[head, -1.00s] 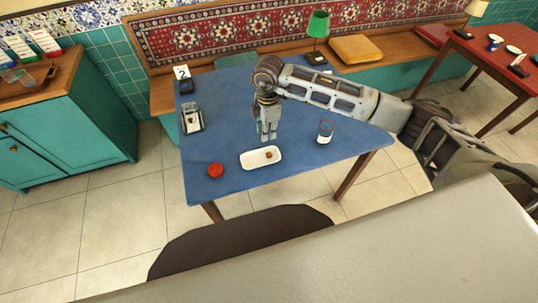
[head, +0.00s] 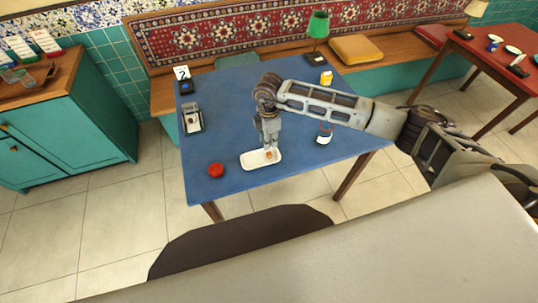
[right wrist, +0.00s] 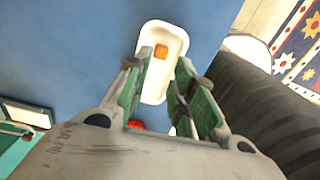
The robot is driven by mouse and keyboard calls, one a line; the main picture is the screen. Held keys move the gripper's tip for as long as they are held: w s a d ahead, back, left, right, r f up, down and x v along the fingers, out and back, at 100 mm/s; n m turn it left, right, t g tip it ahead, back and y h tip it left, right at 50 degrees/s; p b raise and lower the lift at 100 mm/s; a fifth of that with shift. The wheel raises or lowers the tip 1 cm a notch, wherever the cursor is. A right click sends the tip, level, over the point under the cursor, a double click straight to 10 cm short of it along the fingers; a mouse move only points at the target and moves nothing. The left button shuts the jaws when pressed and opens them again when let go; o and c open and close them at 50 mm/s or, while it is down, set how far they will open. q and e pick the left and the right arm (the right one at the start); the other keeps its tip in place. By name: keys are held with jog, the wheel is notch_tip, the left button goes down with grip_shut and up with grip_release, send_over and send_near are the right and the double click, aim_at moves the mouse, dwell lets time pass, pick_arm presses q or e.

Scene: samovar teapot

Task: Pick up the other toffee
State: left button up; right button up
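One toffee, a small orange-brown block, lies in the white dish (head: 249,160) on the blue table; in the right wrist view the toffee (right wrist: 161,52) is near the dish's far end. My right gripper (head: 268,148) points down over the dish. In the right wrist view its green-padded fingers (right wrist: 165,78) are apart, with nothing between them, and the toffee shows just beyond the fingertips. I cannot tell the exact height above the dish. My left gripper is not in view.
A red round object (head: 216,171) sits left of the dish. A dark-framed holder (head: 192,122), a number stand (head: 184,80), a yellow container (head: 326,77) and a green lamp (head: 318,25) are farther back.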

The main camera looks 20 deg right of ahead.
aim_at(268, 154)
notch_tip(268, 154, down, 3)
jog(key=shift+r, duration=0.1)
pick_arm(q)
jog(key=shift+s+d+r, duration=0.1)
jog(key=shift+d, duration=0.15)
pick_arm(e)
jog(key=shift+f, duration=0.2)
jog(key=shift+f, duration=0.1)
jog(key=shift+s+a+f+p, duration=0.15)
jog(key=shift+f+p, duration=0.25)
jog(key=shift+f, duration=1.5)
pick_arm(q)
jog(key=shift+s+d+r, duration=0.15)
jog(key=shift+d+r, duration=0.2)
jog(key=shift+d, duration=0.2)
pick_arm(e)
jog(key=shift+f, duration=0.6)
jog(key=shift+c, duration=0.3)
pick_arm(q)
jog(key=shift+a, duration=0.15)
pick_arm(e)
jog(key=shift+c, duration=1.4)
